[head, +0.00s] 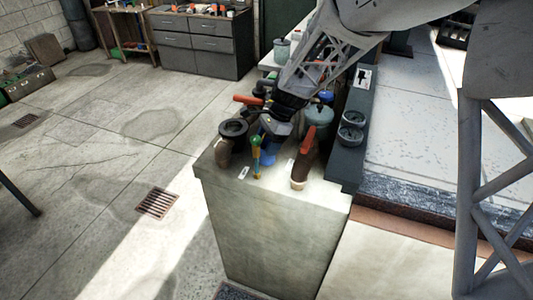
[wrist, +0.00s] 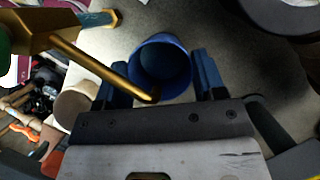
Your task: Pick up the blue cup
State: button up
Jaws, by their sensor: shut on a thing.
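The blue cup (head: 268,159) stands on the pale counter in the head view, partly hidden behind a green-and-orange handled tool. In the wrist view the blue cup (wrist: 160,62) shows its open rim and dark inside, between the two fingers. My gripper (head: 273,136) reaches down to the cup from above in the head view. In the wrist view my gripper (wrist: 161,78) has one finger on each side of the cup and is shut on it. The fingertips are partly hidden in the head view. I cannot tell whether the cup is clear of the counter.
The green-handled tool (head: 256,150) is close by; its gold shaft (wrist: 92,66) crosses near the left finger. A dark round-topped item (head: 233,130) stands left, a red-topped brown item (head: 304,160) right, and a teal canister (head: 319,115) behind. The counter (head: 270,230) ends in front.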

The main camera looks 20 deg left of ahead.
jog(key=shift+r, duration=0.15)
jog(key=shift+r, duration=0.5)
jog(key=w+d, duration=0.3)
notch_tip(320, 180, up, 14)
jog(key=shift+s+a+f, duration=0.1)
jog(key=shift+f, duration=0.05)
jog(key=shift+f, duration=0.1)
dwell(0.8)
